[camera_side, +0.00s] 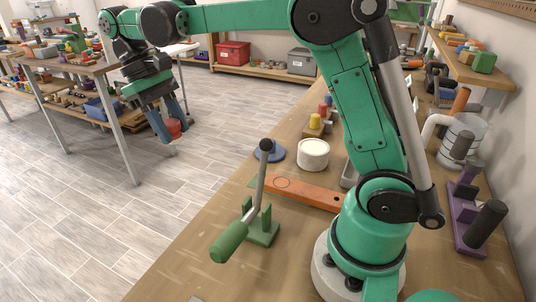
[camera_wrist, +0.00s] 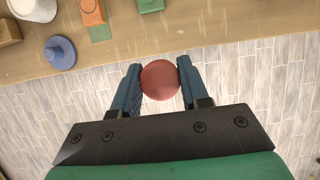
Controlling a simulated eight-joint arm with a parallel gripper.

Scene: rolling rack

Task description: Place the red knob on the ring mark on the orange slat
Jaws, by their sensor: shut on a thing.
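The red knob (camera_side: 174,128) is between the fingers of my gripper (camera_side: 172,132), off the left side of the bench and above the floor. In the wrist view the round red knob (camera_wrist: 160,80) sits between both blue fingers, touching them. The orange slat (camera_side: 318,195) lies on the bench, with a dark ring mark (camera_side: 282,183) near its left end and nothing on the mark. My arm's base hides the slat's right end. An orange piece at the top of the wrist view (camera_wrist: 92,11) appears to be the slat's end.
A green stand (camera_side: 262,232) with a raised dark-knobbed lever and green handle stands in front of the slat. A blue disc (camera_side: 276,152) and a white cylinder (camera_side: 313,153) stand behind it. Another cluttered table (camera_side: 75,70) is at the far left.

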